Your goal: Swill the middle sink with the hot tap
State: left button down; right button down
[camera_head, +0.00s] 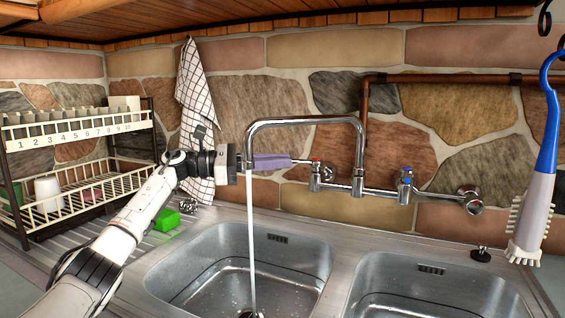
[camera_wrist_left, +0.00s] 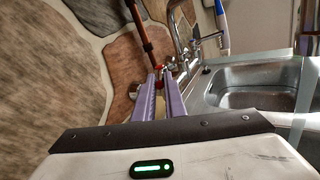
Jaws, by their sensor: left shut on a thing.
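The hot tap (camera_head: 316,172) is a chrome valve with a red mark on the wall-mounted mixer. My left gripper (camera_head: 305,162) has purple fingers pointing right, shut on this tap's handle. In the left wrist view the fingers (camera_wrist_left: 160,76) meet at the red-marked handle. The chrome spout (camera_head: 305,121) arches to the left, and a white stream of water (camera_head: 251,225) falls from it into the left of two visible steel basins (camera_head: 187,252). The second basin (camera_head: 375,268) is to its right. I cannot tell which basin is the middle sink. My right gripper is out of view.
A blue-marked tap (camera_head: 405,187) is right of the hot tap. A two-tier rack (camera_head: 75,130) stands left, with a checked towel (camera_head: 196,100) and green block (camera_head: 167,220) nearby. A blue-handled brush (camera_head: 533,215) hangs at right. A copper pipe (camera_head: 440,78) crosses the stone wall.

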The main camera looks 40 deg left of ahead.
pick_arm(q)
jog(key=c, duration=1.8)
grip_release()
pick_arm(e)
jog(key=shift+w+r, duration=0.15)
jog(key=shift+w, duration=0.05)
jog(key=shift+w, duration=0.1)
pick_arm(q)
jog(key=shift+b+v, duration=1)
jog(key=shift+v, duration=4.2)
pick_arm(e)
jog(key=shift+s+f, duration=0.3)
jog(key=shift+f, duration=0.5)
